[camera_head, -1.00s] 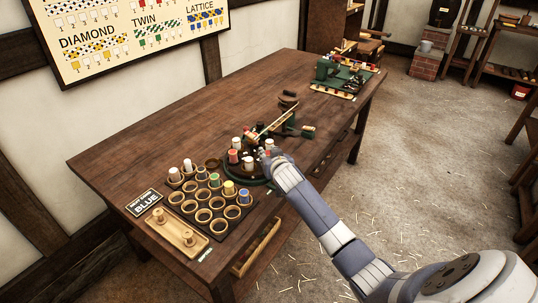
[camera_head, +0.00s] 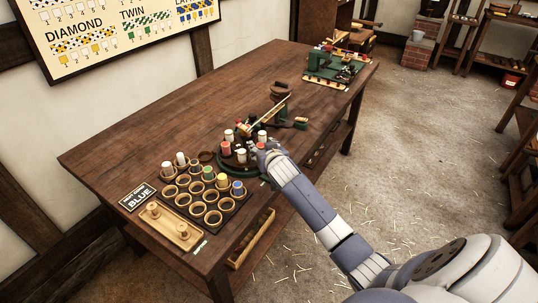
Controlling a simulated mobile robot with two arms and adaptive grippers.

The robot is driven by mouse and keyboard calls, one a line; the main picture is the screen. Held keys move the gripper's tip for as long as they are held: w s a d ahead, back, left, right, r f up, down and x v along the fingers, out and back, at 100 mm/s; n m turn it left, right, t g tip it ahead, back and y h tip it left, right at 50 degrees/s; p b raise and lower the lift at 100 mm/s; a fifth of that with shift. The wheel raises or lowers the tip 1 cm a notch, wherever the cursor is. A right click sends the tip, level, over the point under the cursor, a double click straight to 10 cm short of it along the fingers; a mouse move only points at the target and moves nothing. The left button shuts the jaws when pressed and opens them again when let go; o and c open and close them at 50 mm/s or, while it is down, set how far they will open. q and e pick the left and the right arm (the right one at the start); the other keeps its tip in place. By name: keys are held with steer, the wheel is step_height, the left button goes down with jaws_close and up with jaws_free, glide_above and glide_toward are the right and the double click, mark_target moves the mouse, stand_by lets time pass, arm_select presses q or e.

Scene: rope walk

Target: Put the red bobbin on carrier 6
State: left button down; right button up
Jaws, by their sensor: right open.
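The round dark green braiding machine (camera_head: 245,171) stands near the table's front edge with several bobbins on its carriers. A red bobbin (camera_head: 225,148) stands upright on its left side. White bobbins (camera_head: 241,156) stand at its front and back. Another reddish bobbin (camera_head: 260,146) shows at its right side, partly hidden by my right gripper. My right gripper (camera_head: 263,153) is open at the machine's right rim, close beside that bobbin; whether it touches is too small to tell. Carrier numbers are not readable. My left gripper is out of view.
A dark rack (camera_head: 233,207) of round cups holds white, green, yellow and blue bobbins in its back row and side. A wooden tray (camera_head: 174,231) and a "BLUE" sign (camera_head: 139,197) stand left of it. A green machine (camera_head: 330,68) stands at the far end.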

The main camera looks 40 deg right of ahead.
steer(key=v, duration=1)
steer(key=shift+s, duration=0.2)
steer(key=shift+a, duration=0.1)
steer(key=s+a+f+n+g+y, duration=0.25)
steer(key=s+a+f, duration=0.3)
steer(key=s, duration=0.55)
steer(key=s+a+f+n+g+y, duration=0.1)
steer(key=s+a+f+g, duration=0.3)
steer(key=s+a, duration=0.45)
steer(key=s+a+f+n+g+y, duration=0.1)
steer(key=s+a+f+n+g, duration=0.2)
steer(key=s, duration=0.9)
step_height(320, 180, down, 27)
steer(key=s, duration=0.2)
steer(key=s+d+f+g, duration=0.2)
steer(key=s+f, duration=1.4)
steer(key=shift+s+f, duration=0.2)
steer(key=shift+s, duration=0.2)
